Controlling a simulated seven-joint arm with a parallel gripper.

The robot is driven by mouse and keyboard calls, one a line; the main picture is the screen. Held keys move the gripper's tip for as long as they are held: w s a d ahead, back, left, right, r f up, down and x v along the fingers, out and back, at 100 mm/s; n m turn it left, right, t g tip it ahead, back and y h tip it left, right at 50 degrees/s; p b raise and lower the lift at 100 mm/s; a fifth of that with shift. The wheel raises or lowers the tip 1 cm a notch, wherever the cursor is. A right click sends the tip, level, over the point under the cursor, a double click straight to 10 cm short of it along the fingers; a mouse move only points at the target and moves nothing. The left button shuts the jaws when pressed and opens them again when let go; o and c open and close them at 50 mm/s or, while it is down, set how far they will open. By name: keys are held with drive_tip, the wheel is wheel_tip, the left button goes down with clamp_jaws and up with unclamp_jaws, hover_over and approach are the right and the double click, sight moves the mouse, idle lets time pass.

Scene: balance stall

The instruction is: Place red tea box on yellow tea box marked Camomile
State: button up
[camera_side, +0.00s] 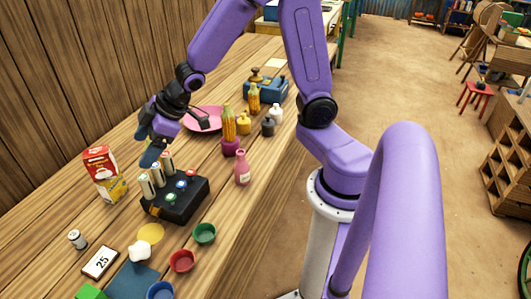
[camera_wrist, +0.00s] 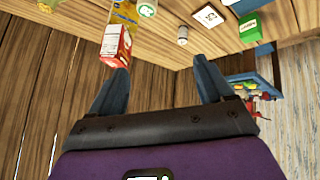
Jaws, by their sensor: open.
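The red tea box (camera_side: 100,158) sits on top of the yellow tea box (camera_side: 112,188) at the left of the table in the side view, and the two touch. In the wrist view the red tea box (camera_wrist: 116,44) is near the left finger, with part of the yellow tea box (camera_wrist: 125,13) beyond it. The Camomile marking is too small to read. My gripper (camera_side: 147,147) is open and empty, to the right of the boxes and apart from them in the side view. Its two fingers (camera_wrist: 161,68) are spread wide in the wrist view.
A black rack (camera_side: 176,205) with several pale cylinders stands right of the boxes. A small jar (camera_side: 77,239), a card marked 25 (camera_side: 100,262) and coloured bowls (camera_side: 182,261) lie nearer the camera. A pink plate (camera_side: 205,120) and bottles are farther back. A wooden wall bounds the left.

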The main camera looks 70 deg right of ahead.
drive_tip(key=s+d+r+n+g+h, duration=0.1)
drive_tip(key=s+d+g, duration=0.1)
drive_tip(key=s, duration=1.1)
drive_tip(key=s+d+n+g+h, duration=0.1)
drive_tip(key=s+g, duration=0.3)
drive_tip(key=s, duration=1)
drive_tip(key=shift+s+d+r+n+g+h, duration=0.3)
drive_tip(key=shift+d+r+n+h, duration=0.1)
drive_tip(key=shift+d+h, duration=0.3)
